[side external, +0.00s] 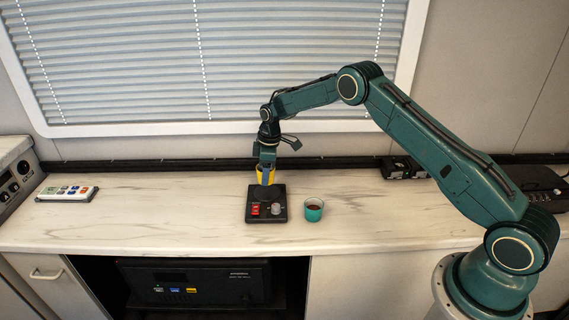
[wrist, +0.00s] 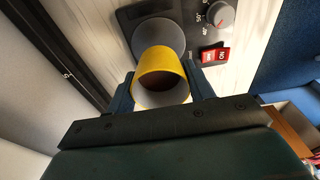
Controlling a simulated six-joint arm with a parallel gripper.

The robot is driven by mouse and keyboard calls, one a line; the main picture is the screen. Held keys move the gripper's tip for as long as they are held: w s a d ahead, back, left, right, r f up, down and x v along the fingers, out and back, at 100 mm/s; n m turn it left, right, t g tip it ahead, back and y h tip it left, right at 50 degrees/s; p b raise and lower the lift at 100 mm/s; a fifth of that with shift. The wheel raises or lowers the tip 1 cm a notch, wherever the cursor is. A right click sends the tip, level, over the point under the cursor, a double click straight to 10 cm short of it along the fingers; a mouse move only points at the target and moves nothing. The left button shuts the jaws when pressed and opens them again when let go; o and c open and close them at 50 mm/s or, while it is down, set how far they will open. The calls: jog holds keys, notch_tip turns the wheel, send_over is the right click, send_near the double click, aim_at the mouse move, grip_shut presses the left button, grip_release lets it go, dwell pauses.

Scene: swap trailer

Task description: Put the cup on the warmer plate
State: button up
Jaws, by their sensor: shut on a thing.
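A yellow cup (side external: 265,176) with a pale inside and dark contents is held in my gripper (side external: 266,168). In the wrist view the cup (wrist: 160,62) sits between the two fingers of my gripper (wrist: 160,88), which are shut on its sides. The cup is over or beside the round dark plate (wrist: 158,36) of the warmer; whether it touches the plate I cannot tell. The black warmer (side external: 250,214) stands on the counter with a red switch (side external: 255,209) and a grey dial (side external: 277,208) on its front. The cup hides part of the plate.
A teal cup (side external: 314,210) with dark contents stands just right of the warmer. Black boxes (side external: 403,168) stand at the back right. The counter between remote and warmer is clear.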

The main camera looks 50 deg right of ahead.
jog(key=shift+f, duration=2.15)
jog(key=shift+f, duration=0.1)
jog(key=o, duration=1)
jog(key=r, duration=0.8)
jog(key=s+d+r, duration=0.1)
jog(key=r, duration=0.3)
jog(key=shift+r, duration=0.1)
